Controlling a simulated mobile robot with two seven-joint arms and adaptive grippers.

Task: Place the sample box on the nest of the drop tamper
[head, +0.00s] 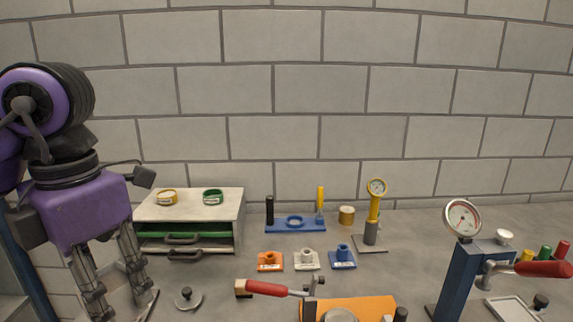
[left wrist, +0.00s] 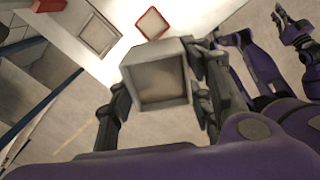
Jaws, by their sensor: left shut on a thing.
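The sample box (left wrist: 160,92) is a grey, square, open-topped box. In the left wrist view it sits between the two dark fingers of my left gripper, which is shut on it. In the head view my left gripper (head: 118,284) hangs fingers-down at the left, and the box is not clearly visible there. A blue column with a dial gauge and red lever (head: 460,275) stands at the right. An orange base (head: 362,304) with a red-handled clamp is at the bottom centre. I cannot tell which is the drop tamper, or make out its nest. My right gripper (left wrist: 292,32) seems to show at the top right of the left wrist view, too small to read.
A beige cabinet (head: 190,208) with drawers stands near my left gripper. A grey knobbed disc (head: 187,299) lies before it. Several small coloured blocks and a yellow gauge stand (head: 373,215) are mid-bench. The left wrist view shows a square frame (left wrist: 99,39) and a red-rimmed square (left wrist: 152,23).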

